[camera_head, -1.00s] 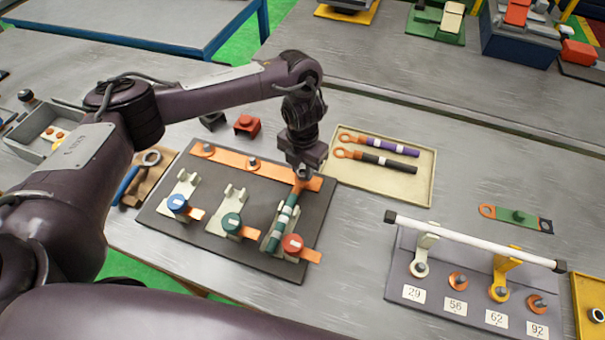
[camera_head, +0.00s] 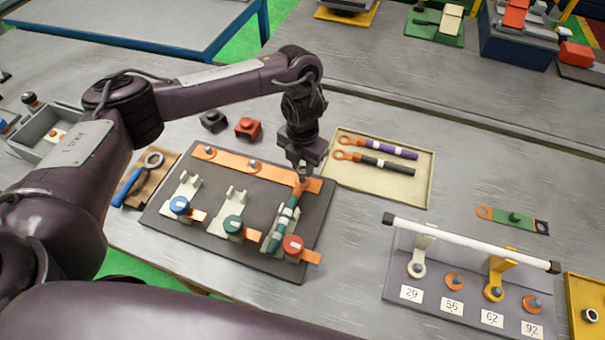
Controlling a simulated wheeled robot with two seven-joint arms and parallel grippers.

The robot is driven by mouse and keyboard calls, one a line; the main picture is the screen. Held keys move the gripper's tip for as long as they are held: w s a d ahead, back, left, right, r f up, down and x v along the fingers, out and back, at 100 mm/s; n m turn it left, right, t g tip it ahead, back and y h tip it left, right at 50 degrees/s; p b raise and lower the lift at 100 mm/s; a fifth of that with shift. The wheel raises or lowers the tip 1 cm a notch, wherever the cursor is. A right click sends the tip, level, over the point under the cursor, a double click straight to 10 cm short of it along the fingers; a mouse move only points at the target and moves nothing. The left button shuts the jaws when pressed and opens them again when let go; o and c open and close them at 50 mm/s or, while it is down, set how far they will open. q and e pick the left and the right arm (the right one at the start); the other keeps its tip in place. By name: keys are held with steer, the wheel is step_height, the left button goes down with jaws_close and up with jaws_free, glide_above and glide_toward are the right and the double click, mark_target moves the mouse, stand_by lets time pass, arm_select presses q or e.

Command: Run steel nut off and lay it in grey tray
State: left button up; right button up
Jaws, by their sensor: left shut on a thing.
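My left gripper (camera_head: 302,173) points down over the right end of the copper bar (camera_head: 228,162) on the dark board (camera_head: 165,222). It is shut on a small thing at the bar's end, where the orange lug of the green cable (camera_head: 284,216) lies. The gripper hides that thing, so I cannot make out the steel nut itself. Two other studs with nuts (camera_head: 252,164) stand on the bar, left of the gripper. The grey tray (camera_head: 22,150) is at the far left, with small pale and orange pieces in it. My right gripper is not in view.
A beige tray (camera_head: 424,190) with two lugged cables is right of the gripper. A wrench with a blue handle (camera_head: 130,185) lies left of the board. Red (camera_head: 248,127) and dark (camera_head: 213,121) blocks stand behind it. A numbered rack (camera_head: 465,285) stands at the right.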

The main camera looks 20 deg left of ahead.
arm_select(q)
steer(key=shift+r+p, duration=1.85)
steer(key=shift+r, duration=0.35)
steer(key=shift+f, duration=0.1)
